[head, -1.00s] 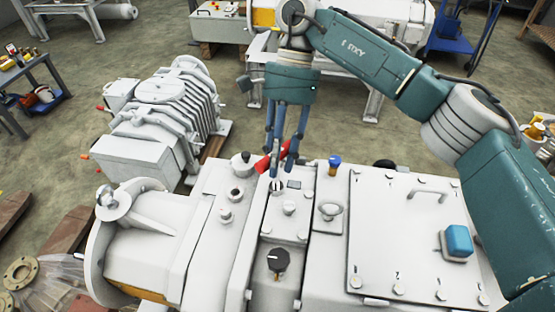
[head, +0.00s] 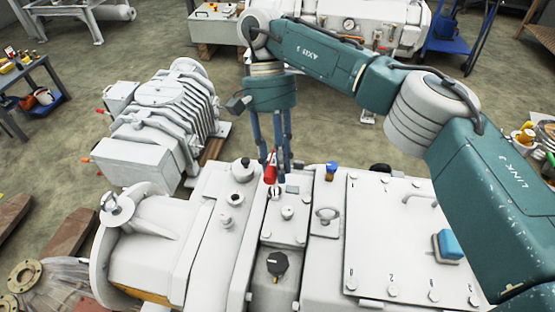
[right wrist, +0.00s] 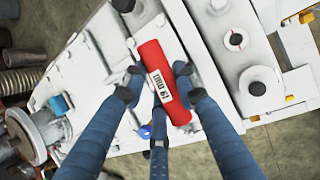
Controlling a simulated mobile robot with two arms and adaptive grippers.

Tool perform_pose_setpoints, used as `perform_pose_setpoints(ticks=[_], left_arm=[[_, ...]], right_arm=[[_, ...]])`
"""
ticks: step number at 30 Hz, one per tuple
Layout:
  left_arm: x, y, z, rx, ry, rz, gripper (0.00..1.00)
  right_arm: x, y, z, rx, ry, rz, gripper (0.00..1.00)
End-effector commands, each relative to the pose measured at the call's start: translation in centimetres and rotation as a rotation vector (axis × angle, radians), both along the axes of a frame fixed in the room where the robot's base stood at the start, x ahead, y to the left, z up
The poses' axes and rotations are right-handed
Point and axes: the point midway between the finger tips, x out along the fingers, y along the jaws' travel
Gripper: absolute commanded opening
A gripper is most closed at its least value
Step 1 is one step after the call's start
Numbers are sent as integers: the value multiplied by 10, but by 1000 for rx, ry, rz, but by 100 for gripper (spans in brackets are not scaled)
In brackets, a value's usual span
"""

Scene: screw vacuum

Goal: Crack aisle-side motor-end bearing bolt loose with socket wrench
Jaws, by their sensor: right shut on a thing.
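My right gripper (head: 278,168) is shut on the red handle (head: 270,168) of the socket wrench, low over the far edge of the white vacuum machine (head: 215,205). In the right wrist view, the fingers (right wrist: 158,85) flank the red handle (right wrist: 163,90), which has a white label seemingly reading 19 MM. The handle's lower end is near a small plate (head: 285,228) with bolt heads on the machine's top. A socket seated on a bolt cannot be made out, so I cannot tell which bolt it meets. My left gripper is not in view.
A blue box (head: 449,245) sits on the right cover. A ribbed motor unit (head: 160,125) stands on the floor behind, left.

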Motion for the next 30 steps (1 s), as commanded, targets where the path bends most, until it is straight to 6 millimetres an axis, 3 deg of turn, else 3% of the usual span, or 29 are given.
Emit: perform_pose_setpoints(ticks=[16, 30], left_arm=[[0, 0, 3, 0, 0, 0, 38], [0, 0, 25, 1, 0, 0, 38]], right_arm=[[0, 0, 2, 0, 0, 23, 0], [0, 0, 29, 1, -1, 22, 0]])
